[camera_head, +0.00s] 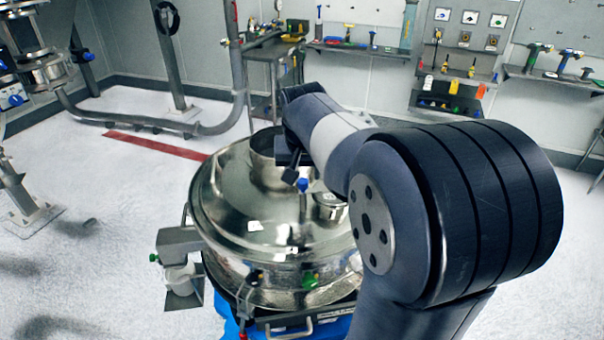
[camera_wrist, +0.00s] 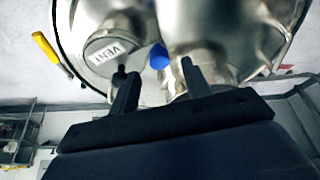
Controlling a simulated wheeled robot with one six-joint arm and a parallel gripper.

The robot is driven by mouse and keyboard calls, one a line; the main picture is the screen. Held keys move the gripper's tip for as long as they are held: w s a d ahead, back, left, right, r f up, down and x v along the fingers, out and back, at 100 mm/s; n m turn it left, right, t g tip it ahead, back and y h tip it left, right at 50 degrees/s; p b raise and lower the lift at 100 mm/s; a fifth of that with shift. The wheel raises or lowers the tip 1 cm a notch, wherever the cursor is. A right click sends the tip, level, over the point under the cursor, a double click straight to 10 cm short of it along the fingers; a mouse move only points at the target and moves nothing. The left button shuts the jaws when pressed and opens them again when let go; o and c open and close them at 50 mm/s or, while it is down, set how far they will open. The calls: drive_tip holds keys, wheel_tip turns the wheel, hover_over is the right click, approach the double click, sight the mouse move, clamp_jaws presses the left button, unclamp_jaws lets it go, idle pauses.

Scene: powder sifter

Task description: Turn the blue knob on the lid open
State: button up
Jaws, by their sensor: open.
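The blue knob (camera_head: 303,185) is a small blue piece on top of the shiny metal lid (camera_head: 240,215) of the sifter. In the wrist view the blue knob (camera_wrist: 158,56) shows just beyond and between my two dark fingers. My gripper (camera_wrist: 155,72) is open, with one finger to each side of the knob in that picture. In the head view my gripper (camera_head: 296,180) is over the lid, close to the knob, and partly hidden by my arm. I cannot tell whether a finger touches the knob.
A round capped port (camera_head: 330,205) stands on the lid beside the knob; its lettered cap (camera_wrist: 110,48) shows in the wrist view. A wide metal neck (camera_head: 264,142) rises behind. A green knob (camera_head: 310,281) sits on the sifter's front side. Open floor (camera_head: 90,240) lies at left.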

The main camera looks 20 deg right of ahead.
sight(303, 180)
drive_tip(key=shift+x, duration=1.6)
drive_tip(key=c, duration=1)
